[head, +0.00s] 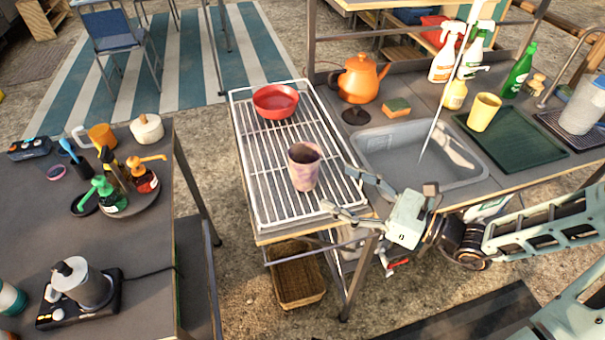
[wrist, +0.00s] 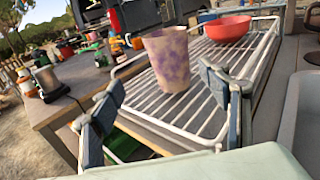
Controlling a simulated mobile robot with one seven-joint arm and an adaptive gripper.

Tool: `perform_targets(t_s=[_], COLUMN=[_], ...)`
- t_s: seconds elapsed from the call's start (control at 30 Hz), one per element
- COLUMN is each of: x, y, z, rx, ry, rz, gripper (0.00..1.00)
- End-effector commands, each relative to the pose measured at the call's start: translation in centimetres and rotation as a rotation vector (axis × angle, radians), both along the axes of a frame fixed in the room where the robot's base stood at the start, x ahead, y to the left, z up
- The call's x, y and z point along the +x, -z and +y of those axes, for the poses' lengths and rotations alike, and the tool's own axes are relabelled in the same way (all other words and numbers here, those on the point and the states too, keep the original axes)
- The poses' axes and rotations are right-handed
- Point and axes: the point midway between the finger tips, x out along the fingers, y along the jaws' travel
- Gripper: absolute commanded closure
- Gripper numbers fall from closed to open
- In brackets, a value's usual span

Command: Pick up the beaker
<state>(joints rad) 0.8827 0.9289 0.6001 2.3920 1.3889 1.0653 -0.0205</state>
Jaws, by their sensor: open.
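The beaker (head: 304,167) is a pinkish cup with purple blotches, standing upright on the white wire rack (head: 262,190). In the wrist view the beaker (wrist: 169,60) stands ahead of my gripper, between the lines of its two fingers but beyond their tips. My gripper (head: 343,190) is open and empty, to the right and front of the beaker, not touching it. In the wrist view its fingers (wrist: 160,95) are spread wide apart, over the near end of the rack.
A red bowl (head: 276,101) sits behind the beaker on the rack. A grey sink basin (head: 385,143), an orange kettle (head: 361,78) and a sponge (head: 397,106) are to the right. A side table (head: 60,215) with pump bottles stands left, across a gap.

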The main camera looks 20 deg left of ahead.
Motion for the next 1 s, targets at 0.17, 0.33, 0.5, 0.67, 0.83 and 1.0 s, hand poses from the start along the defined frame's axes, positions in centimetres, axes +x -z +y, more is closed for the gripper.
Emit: perform_targets(t_s=[0.17, 0.33, 0.5, 0.67, 0.83, 1.0], x=[1.1, 1.9, 2.5, 3.1, 4.2, 4.8], y=[-0.2, -0.2, -0.1, 0.0, 0.3, 0.3], z=[0.5, 3.1, 4.8, 6.0, 8.4, 9.8], rx=[0.041, 0.041, 0.039, 0.037, 0.039, 0.036], ry=[0.036, 0.033, 0.035, 0.034, 0.032, 0.034], rz=[0.019, 0.018, 0.018, 0.017, 0.018, 0.018], gripper=[0.31, 0.31, 0.31, 0.31, 0.31, 0.31])
